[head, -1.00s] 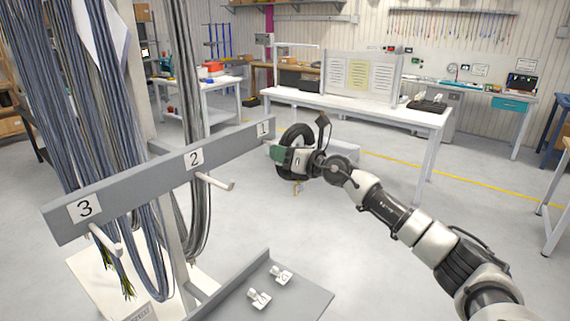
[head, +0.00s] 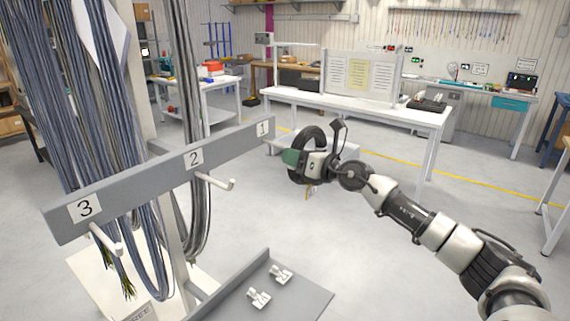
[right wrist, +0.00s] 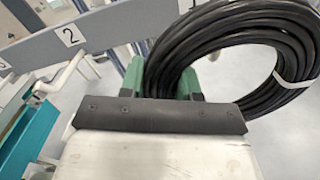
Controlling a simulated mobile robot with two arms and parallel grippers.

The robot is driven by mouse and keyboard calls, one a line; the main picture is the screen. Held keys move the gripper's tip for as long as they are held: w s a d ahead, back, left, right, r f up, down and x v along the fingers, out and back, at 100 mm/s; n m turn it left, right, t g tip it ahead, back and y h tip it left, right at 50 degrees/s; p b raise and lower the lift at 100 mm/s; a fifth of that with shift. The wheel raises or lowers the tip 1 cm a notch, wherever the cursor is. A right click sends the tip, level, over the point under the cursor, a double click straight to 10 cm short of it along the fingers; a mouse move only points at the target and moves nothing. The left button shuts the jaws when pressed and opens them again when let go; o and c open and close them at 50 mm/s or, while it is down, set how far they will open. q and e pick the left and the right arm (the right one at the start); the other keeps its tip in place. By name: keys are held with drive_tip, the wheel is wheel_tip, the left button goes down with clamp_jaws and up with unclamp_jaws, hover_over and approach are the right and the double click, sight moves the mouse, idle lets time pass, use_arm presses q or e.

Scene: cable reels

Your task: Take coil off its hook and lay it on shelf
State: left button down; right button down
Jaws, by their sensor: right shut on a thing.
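The coil (head: 305,142) is a black ring of cable. My right gripper (head: 293,158) is shut on it and holds it to the right of the grey hook rail, near label 1. In the right wrist view the coil (right wrist: 240,35) hangs between the green fingers (right wrist: 163,80), with a white tie on its right side. The coil looks clear of the rail; the hook by label 1 is hard to make out. A grey shelf (head: 308,296) with a raised back edge lies below the rail. My left gripper is not in view.
The rail (head: 150,180) carries labels 1, 2 and 3, with white hooks (head: 215,182) sticking out. Long grey-blue cables (head: 75,110) hang behind it. Two small white pieces (head: 259,298) lie on the shelf. Open floor lies to the right.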

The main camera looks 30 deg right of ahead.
drive_tip(key=shift+r, duration=0.1)
drive_tip(key=shift+s+d, duration=0.2)
drive_tip(key=shift+s, duration=0.15)
drive_tip(key=b+v, duration=0.5)
drive_tip(key=v, duration=0.1)
drive_tip(key=shift+s, duration=0.35)
idle(0.4)
drive_tip(key=shift+s+d+g+h+p, duration=0.15)
drive_tip(key=shift+s+g+h+p, duration=0.2)
drive_tip(key=shift+g+p, duration=1.05)
drive_tip(key=shift+s+d+g+h+p, duration=0.2)
drive_tip(key=shift+g+h+p, duration=0.25)
drive_tip(key=shift+p, duration=1.9)
drive_tip(key=shift+s+d+g+h+p, duration=0.1)
drive_tip(key=shift+s+g+h+p, duration=0.25)
drive_tip(key=shift+g+p, duration=1.05)
